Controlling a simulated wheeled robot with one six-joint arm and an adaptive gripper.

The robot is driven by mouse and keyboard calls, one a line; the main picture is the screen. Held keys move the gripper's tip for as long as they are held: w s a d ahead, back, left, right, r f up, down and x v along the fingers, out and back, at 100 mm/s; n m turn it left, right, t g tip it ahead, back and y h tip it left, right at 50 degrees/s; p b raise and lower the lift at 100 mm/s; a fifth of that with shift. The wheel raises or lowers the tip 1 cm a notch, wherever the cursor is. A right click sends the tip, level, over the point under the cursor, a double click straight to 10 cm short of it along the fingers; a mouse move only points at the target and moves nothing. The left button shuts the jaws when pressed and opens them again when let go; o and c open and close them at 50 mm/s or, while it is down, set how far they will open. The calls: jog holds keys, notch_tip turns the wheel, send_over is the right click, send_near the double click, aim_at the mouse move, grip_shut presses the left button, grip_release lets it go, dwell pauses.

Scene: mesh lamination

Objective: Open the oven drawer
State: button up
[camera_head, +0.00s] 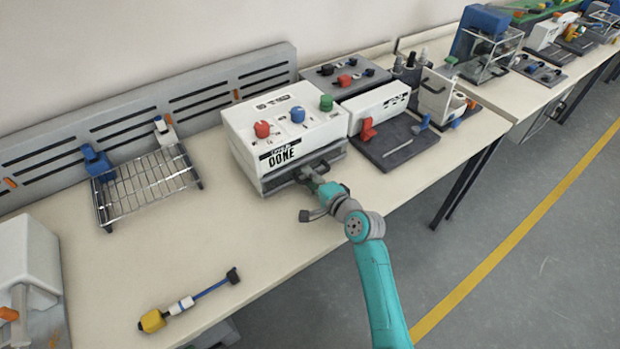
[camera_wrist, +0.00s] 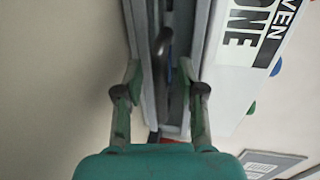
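The oven (camera_head: 284,125) is a white box with red, blue and green knobs, standing on the bench against the wall rail. Its grey drawer (camera_head: 275,183) is low on the front, under the label. My gripper (camera_head: 312,178) is at the drawer front. In the wrist view my gripper (camera_wrist: 164,85) has its two fingers spread on either side of the grey drawer front. A dark handle (camera_wrist: 163,45) shows between and beyond the fingers. I cannot tell whether either finger touches the drawer. In the head view my gripper partly hides the handle area.
A wire rack (camera_head: 148,185) stands to the left of the oven. A tool with a yellow end (camera_head: 152,321) lies near the bench's front edge. The bench in front of the oven is mostly clear.

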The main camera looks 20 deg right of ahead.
jog(key=shift+w, duration=0.2)
grip_shut()
jog(key=shift+s, duration=0.1)
jog(key=f+v, duration=0.1)
jog(key=v, duration=0.3)
jog(key=f+v, duration=0.1)
jog(key=v, duration=0.4)
jog(key=f+v, duration=0.1)
jog(key=v, duration=0.4)
jog(key=shift+s+d, duration=0.2)
jog(key=shift+s, duration=0.35)
grip_release()
